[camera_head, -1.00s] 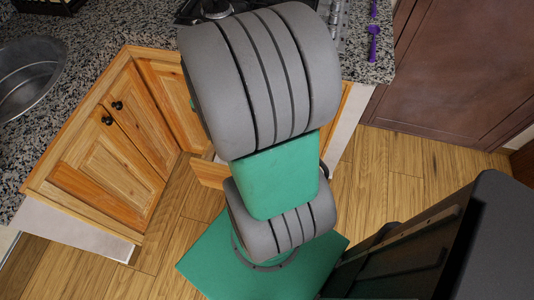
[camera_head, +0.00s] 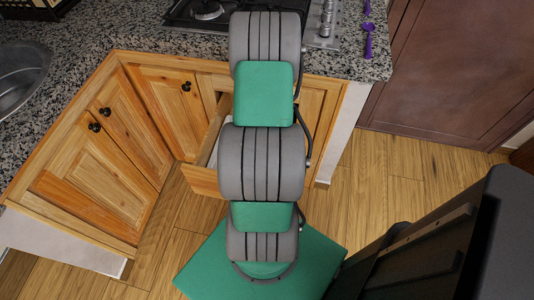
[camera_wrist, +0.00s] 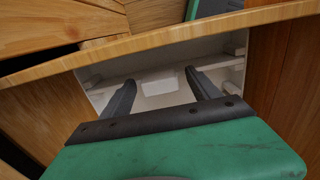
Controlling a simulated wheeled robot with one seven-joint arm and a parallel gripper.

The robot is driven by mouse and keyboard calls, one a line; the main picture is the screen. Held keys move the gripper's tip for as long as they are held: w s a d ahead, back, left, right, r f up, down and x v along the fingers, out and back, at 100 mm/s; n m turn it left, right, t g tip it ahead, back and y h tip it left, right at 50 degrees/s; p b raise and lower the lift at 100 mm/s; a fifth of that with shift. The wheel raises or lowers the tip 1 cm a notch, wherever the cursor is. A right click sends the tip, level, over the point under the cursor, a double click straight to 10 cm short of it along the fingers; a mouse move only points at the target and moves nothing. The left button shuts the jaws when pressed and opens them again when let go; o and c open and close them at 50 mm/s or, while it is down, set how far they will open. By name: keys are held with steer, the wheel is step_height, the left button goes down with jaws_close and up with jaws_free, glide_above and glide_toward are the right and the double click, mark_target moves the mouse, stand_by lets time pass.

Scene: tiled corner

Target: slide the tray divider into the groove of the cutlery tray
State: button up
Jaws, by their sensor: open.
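The pale cutlery tray (camera_wrist: 105,95) lies inside an open wooden drawer in the wrist view, with short ledges at its left and right sides. A small whiter rectangle (camera_wrist: 158,87) shows between my fingers. I cannot tell whether it is the tray divider or part of the tray. My gripper (camera_wrist: 160,77) is open, its two dark fingers apart and pointing into the drawer, with nothing seen gripped. In the head view my arm hides my gripper and most of the drawer. Only a sliver of its pale inside shows.
The drawer's wooden front (camera_head: 200,181) sticks out from the cabinets under the granite counter (camera_head: 130,25). A wooden rim (camera_wrist: 150,42) crosses the wrist view close above the tray. A stove (camera_head: 205,14), a sink (camera_head: 20,78) and purple utensils (camera_head: 369,45) are up on the counter.

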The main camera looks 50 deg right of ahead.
steer(key=shift+c, duration=0.3)
steer(key=c, duration=1.5)
